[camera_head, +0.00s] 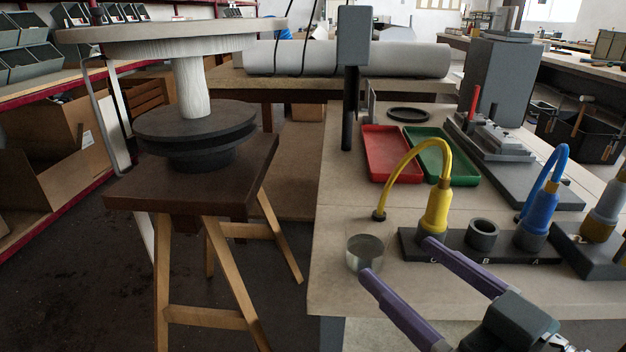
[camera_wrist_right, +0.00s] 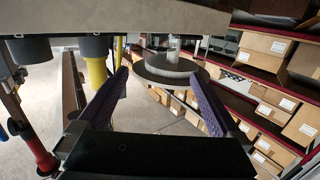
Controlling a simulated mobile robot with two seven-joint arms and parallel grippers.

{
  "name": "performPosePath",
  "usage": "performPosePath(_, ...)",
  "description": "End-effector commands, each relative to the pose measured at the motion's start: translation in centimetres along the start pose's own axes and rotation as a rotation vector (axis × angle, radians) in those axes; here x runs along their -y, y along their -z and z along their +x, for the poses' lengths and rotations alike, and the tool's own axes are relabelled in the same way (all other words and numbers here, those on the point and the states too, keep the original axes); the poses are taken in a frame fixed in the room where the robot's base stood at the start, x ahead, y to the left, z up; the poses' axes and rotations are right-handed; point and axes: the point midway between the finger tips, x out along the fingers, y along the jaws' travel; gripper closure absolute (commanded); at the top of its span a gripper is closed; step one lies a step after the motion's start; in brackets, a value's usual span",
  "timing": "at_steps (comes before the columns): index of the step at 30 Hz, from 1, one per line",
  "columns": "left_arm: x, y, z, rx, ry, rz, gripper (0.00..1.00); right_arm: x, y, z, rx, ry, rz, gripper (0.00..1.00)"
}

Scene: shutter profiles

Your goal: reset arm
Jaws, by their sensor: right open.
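My right gripper (camera_head: 398,260) comes in from the lower right in the head view, its two purple fingers spread apart with nothing between them. The fingers reach over the front of the workbench (camera_head: 335,225), near the dark socket block (camera_head: 470,250). A yellow plug (camera_head: 435,212) stands at socket C and a blue plug (camera_head: 533,222) at socket A. Socket B (camera_head: 483,235) is empty. In the right wrist view the open gripper (camera_wrist_right: 158,78) also shows empty, and the yellow plug (camera_wrist_right: 96,70) is left of the fingers. My left gripper is not in view.
A metal cylinder (camera_head: 365,253) stands at the bench's front left, close to my fingers. A red tray (camera_head: 392,152) and green tray (camera_head: 441,155) lie behind. A turntable (camera_head: 195,125) stands on a wooden stool (camera_head: 190,185) to the left. Grey equipment (camera_head: 497,75) stands at the back right.

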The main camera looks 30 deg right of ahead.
Motion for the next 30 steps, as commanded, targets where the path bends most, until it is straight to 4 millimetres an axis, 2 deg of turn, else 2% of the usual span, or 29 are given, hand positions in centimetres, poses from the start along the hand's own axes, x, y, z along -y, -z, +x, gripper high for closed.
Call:
performPosePath(6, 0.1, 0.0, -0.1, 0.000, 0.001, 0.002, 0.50, 0.0, 0.0, -1.4, -0.001, -0.001, 0.000, 0.00)
performPosePath(21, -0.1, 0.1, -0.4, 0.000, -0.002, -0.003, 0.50, 0.1, 0.3, -1.3, 0.006, 0.000, 0.001, 0.00)
performPosePath(23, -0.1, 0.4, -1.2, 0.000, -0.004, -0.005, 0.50, 0.2, 0.9, -1.1, 0.030, 0.002, 0.000, 0.00)
performPosePath(26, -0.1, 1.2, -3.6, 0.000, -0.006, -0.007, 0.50, 0.9, 2.7, -0.7, 0.126, 0.007, -0.002, 0.00)
performPosePath(30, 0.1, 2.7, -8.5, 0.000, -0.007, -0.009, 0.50, 2.5, 6.2, -0.9, 0.358, 0.023, -0.014, 0.00)
